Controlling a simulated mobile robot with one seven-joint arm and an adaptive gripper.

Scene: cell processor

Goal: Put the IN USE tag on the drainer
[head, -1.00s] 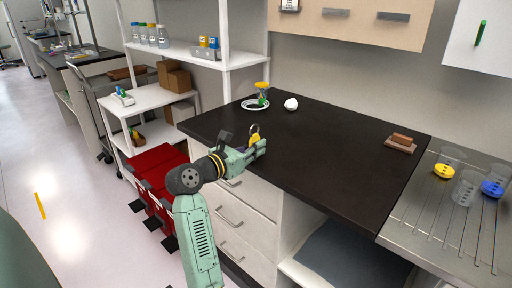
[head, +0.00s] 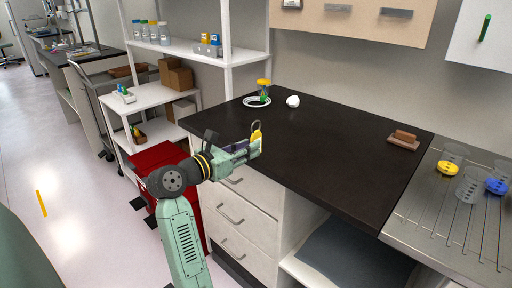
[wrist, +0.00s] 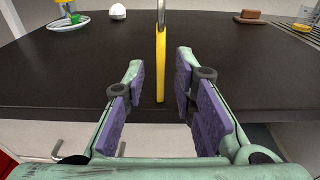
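The yellow tag (head: 257,136) with a metal ring at its top is upright near the front edge of the black counter. In the wrist view the tag (wrist: 160,65) shows edge-on, midway between the fingers, with a visible gap on each side. My gripper (wrist: 160,90) is open, its purple pads apart; in the head view it (head: 252,149) is at the counter's front edge. How the tag is supported at its base is unclear. The ribbed steel drainer (head: 425,215) is to the right of the counter. It shows partly in the wrist view (wrist: 305,36).
Clear beakers and blue and yellow pieces stand on the drainer. A brown block (head: 404,137) lies at the counter's right. A white dish (head: 250,102), a yellow-lidded jar (head: 264,86) and a white round object (head: 292,101) are at the back. The counter's middle (head: 330,150) is clear.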

